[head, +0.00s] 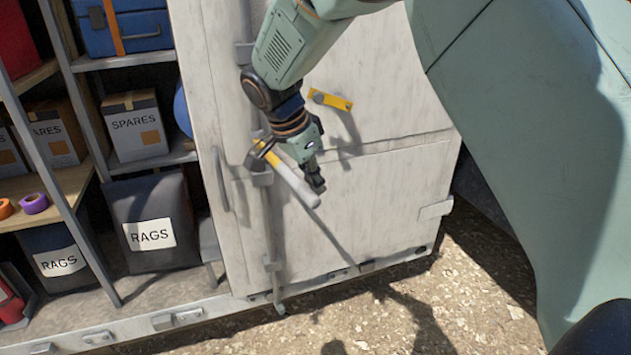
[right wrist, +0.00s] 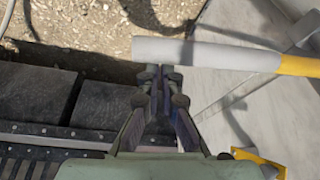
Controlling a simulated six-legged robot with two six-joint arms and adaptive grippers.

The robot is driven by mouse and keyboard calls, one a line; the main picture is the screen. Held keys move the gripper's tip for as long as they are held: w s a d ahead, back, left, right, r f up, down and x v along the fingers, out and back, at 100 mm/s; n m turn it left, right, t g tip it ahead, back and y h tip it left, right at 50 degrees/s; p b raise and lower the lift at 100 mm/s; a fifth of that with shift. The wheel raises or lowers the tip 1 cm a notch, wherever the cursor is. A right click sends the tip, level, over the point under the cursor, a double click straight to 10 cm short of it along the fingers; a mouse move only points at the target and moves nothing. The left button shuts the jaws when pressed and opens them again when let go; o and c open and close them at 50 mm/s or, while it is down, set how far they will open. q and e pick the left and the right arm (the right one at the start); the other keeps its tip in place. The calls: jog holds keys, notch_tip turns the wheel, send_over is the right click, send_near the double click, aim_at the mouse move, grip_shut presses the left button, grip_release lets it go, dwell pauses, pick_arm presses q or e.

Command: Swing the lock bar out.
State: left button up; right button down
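The lock bar (head: 268,225) runs upright along the left part of the pale, scuffed door. Its handle, with a yellow shaft and grey grip (head: 297,186), sticks out from the bar and slants down to the right. In the right wrist view the grey grip (right wrist: 205,54) lies across the picture just past my fingertips. My right gripper (head: 318,188) is beside the grip near its free end. Its fingers look closed together (right wrist: 162,72), with the grip not between them. I cannot tell whether the tips touch it. My left gripper is not in view.
A yellow catch (head: 330,100) sits on the door (head: 385,190), right of the bar. Open shelves at left hold a SPARES box (head: 134,125), RAGS bags (head: 150,220) and a blue case (head: 125,30). Gravelly ground (head: 440,300) lies in front.

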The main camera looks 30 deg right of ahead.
jog(key=shift+a+f, duration=0.1)
jog(key=shift+a, duration=0.2)
jog(key=shift+w+d+f, duration=0.1)
